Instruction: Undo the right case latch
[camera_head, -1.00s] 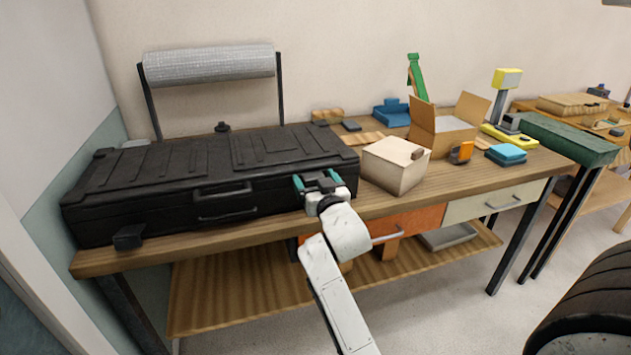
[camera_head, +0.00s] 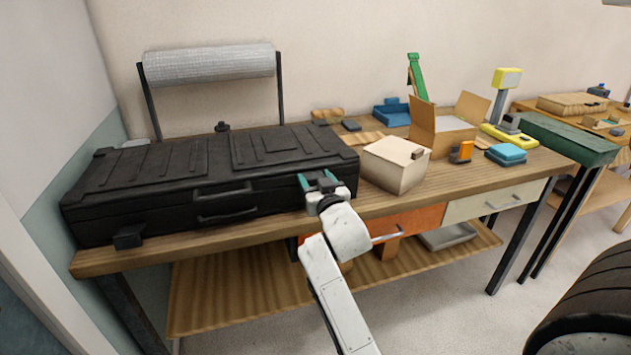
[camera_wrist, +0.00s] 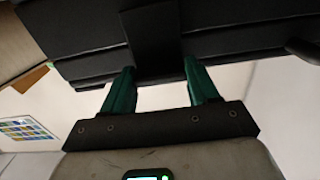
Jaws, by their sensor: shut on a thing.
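The long black case (camera_head: 240,205) lies shut on the wooden workbench. Its left latch (camera_head: 128,237) sticks out at the front left corner. My gripper (camera_head: 317,180) is at the right end of the case front, its green fingers pointing at the case. In the wrist view the right latch (camera_wrist: 156,45) is a dark upright tab on the case (camera_wrist: 95,62), and my gripper's fingers (camera_wrist: 162,82) stand on either side of it. My gripper is shut on the right latch. In the head view the fingers mostly hide this latch.
A cream box (camera_head: 392,165) stands just right of the case. An open cardboard box (camera_head: 440,130) and small blue and yellow items are further right. The case handle (camera_head: 225,200) is left of my gripper.

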